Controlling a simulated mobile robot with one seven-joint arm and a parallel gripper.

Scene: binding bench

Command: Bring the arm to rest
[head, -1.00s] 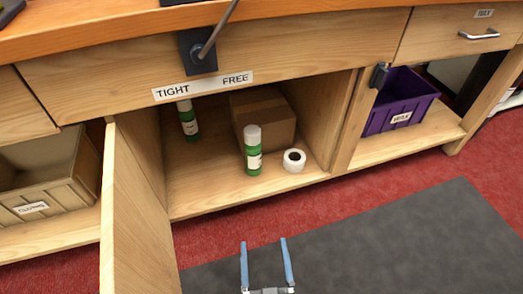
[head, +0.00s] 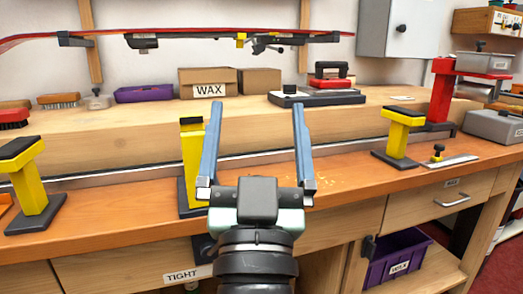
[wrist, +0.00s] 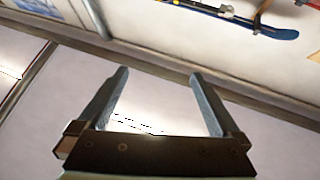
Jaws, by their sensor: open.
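My gripper (head: 257,130) is raised in front of the bench in the head view, its two blue-grey fingers pointing up and spread apart. Nothing is between the fingers. It also shows in the wrist view (wrist: 160,88), open and empty, against a pale wall. The wooden bench (head: 345,212) stands behind it. My gripper and arm hide part of the bench top and part of a yellow stand (head: 193,160).
More yellow stands (head: 35,190) (head: 395,138) rise from the bench top. A purple bin (head: 398,258) sits below right.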

